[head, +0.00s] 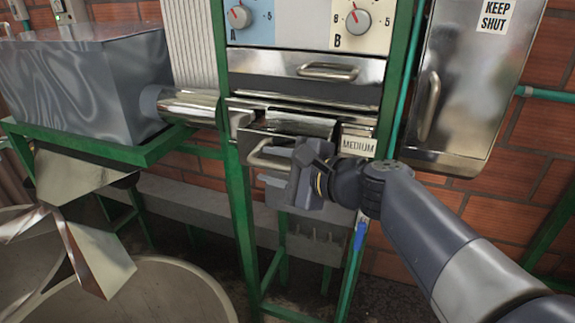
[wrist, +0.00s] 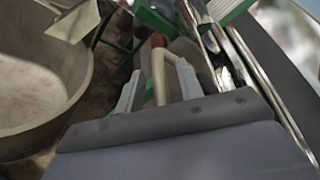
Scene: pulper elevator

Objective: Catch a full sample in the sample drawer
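A lower metal drawer (head: 285,147) with a bar handle (head: 262,158) sits in the green frame, beside a label reading MEDIUM (head: 358,145). It appears pulled out a little; its inside is not visible. My gripper (head: 282,183) is at the right part of this handle and hides some of it. In the wrist view, the handle (wrist: 159,75) runs between the two fingers of my gripper (wrist: 158,85), with gaps beside it. The fingers look open around the handle. An upper drawer (head: 290,68) with its own handle is shut. No label here names the sample drawer.
Dials A (head: 239,17) and B (head: 358,21) are above the drawers. A metal box marked KEEP SHUT (head: 470,80) hangs at the right. A metal housing (head: 85,85) stands left, above a large round tub (head: 165,290). Green frame legs stand below the drawers.

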